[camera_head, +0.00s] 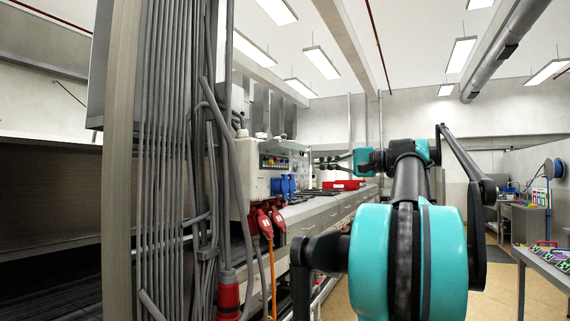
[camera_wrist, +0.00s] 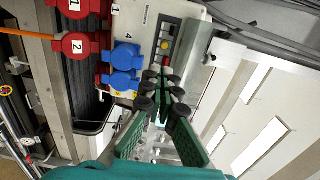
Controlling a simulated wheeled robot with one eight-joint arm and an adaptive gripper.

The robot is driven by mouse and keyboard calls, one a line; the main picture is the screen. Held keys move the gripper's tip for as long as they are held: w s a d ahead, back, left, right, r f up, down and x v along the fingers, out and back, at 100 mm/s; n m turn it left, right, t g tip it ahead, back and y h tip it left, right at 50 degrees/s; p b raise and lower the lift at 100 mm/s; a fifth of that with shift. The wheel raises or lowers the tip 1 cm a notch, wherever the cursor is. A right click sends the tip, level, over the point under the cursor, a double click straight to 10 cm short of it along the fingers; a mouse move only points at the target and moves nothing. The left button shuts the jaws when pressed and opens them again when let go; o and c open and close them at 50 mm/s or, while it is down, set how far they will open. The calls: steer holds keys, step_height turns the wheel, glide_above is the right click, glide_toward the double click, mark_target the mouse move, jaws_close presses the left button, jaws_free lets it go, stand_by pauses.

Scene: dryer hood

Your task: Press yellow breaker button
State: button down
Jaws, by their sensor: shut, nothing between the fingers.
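The breaker box (camera_head: 252,178) is a pale housing on the left side of the bench, with a row of small coloured buttons (camera_head: 274,162) on its front. In the wrist view the box (camera_wrist: 143,18) appears turned sideways. A small yellow button (camera_wrist: 165,45) shows in its dark breaker strip. My gripper (camera_wrist: 161,76) is shut and empty, its tips just below the yellow button in the picture; whether they touch the strip I cannot tell. The tips cover part of the strip. In the head view my gripper (camera_head: 322,164) is small, to the right of the box.
Blue sockets (camera_wrist: 125,68) sit beside the strip, and red sockets (camera_wrist: 78,46) lie farther left. Grey cables and pipes (camera_head: 175,150) stand left of the box. A red tray (camera_head: 343,184) lies on the bench beneath my arm. Open floor shows at right.

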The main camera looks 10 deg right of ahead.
mark_target(273, 162)
steer(key=shift+s+d+r, duration=0.2)
steer(key=shift+r, duration=0.2)
steer(key=x, duration=1.4)
steer(key=shift+w+r, duration=0.1)
steer(key=shift+r, duration=0.05)
steer(key=shift+a, duration=0.1)
